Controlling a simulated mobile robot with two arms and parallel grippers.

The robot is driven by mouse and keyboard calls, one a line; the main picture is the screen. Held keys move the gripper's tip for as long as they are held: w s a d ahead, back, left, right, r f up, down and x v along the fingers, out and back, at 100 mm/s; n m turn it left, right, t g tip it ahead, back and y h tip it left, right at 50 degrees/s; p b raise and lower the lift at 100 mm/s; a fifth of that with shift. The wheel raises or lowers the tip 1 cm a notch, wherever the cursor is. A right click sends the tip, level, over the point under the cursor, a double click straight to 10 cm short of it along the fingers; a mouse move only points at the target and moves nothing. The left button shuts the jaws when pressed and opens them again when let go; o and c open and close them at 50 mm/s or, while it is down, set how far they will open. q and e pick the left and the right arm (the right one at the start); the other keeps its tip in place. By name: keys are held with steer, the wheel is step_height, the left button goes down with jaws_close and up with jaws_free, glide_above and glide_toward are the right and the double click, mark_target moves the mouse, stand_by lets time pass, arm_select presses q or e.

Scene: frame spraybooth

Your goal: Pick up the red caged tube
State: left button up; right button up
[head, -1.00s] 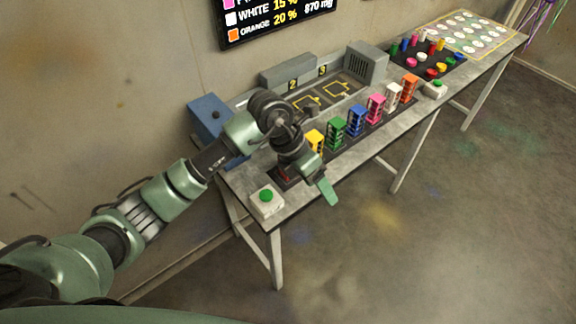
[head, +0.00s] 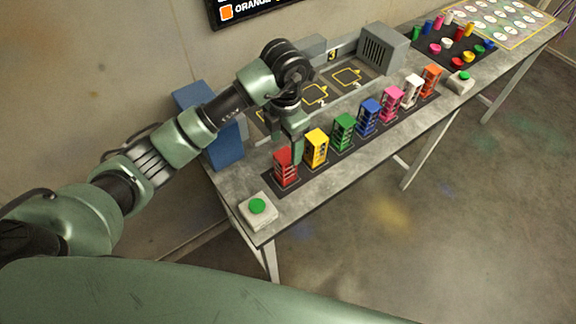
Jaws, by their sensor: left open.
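The red caged tube (head: 285,169) stands upright at the near left end of a row of coloured caged tubes on a dark strip. My left gripper (head: 295,150) is open and points down at the top of the red tube, overlapping its upper right edge in the head view. I cannot tell whether the fingers touch it or reach around it. The yellow caged tube (head: 316,148) stands close beside, just right of the gripper. My right gripper is not in view.
Green (head: 343,132), blue (head: 368,117), pink, white and orange caged tubes continue the row to the right. A green button on a white box (head: 258,209) sits at the near left corner. A blue box (head: 222,140) stands behind on the left. Numbered bays lie behind the row.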

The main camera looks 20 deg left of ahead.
mark_target(287, 156)
arm_select(q)
step_height(287, 156, down, 4)
steer(key=b, duration=0.3)
steer(key=shift+w, duration=0.15)
steer(key=shift+w+f, duration=0.15)
steer(key=shift+f, duration=0.15)
steer(key=shift+f+b, duration=0.55)
steer(key=shift+b, duration=0.1)
steer(key=shift+f, duration=0.25)
step_height(287, 156, down, 6)
steer(key=p, duration=0.3)
steer(key=shift+a+f, duration=0.15)
steer(key=shift+f, duration=0.3)
jaws_close()
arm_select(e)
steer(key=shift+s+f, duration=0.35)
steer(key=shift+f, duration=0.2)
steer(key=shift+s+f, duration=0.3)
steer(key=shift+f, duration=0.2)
